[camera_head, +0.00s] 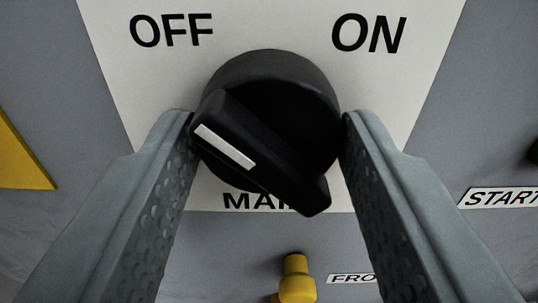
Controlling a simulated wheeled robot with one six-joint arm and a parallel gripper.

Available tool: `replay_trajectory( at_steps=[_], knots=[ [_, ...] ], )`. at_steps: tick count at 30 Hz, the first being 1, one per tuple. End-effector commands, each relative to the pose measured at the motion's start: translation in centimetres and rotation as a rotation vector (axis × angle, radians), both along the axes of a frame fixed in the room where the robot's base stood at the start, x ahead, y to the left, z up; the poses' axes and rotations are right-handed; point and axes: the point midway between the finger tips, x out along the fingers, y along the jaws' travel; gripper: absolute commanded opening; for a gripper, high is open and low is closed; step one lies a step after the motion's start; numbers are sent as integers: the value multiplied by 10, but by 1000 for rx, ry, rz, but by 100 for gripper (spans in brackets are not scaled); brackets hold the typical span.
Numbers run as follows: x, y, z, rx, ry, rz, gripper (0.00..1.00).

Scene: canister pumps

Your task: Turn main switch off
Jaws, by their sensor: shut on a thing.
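The main switch (265,135) is a black round rotary knob with a raised bar handle and a white pointer stripe. It sits on a white label plate (270,25) marked OFF at upper left, ON at upper right and MAIN below, partly hidden by the handle. The handle is tilted, with its white stripe at the upper left end, toward the OFF side. My gripper (268,125) is shut on the knob, one finger at its left side and one at its right.
A yellow part (297,280) sticks out below the switch. A START label (500,197) is at right and a partly hidden label reading FRO (351,278) is below. A yellow shape (20,155) is at the left edge. The panel around is grey.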

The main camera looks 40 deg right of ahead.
Motion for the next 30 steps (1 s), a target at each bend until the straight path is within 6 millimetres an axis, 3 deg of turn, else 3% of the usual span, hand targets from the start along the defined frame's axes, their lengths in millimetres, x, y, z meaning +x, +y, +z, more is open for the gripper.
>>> replay_trajectory(
  at_steps=[4,5,7,8,20,30],
  knots=[
    [0,0,-2,1,3,1,22],
    [0,0,-2,1,3,1,51],
    [0,0,-2,1,2,0,65],
    [0,0,-1,1,2,0,67],
    [-6,4,0,1,-1,1,67],
    [-50,34,0,0,0,2,67]
  ],
)
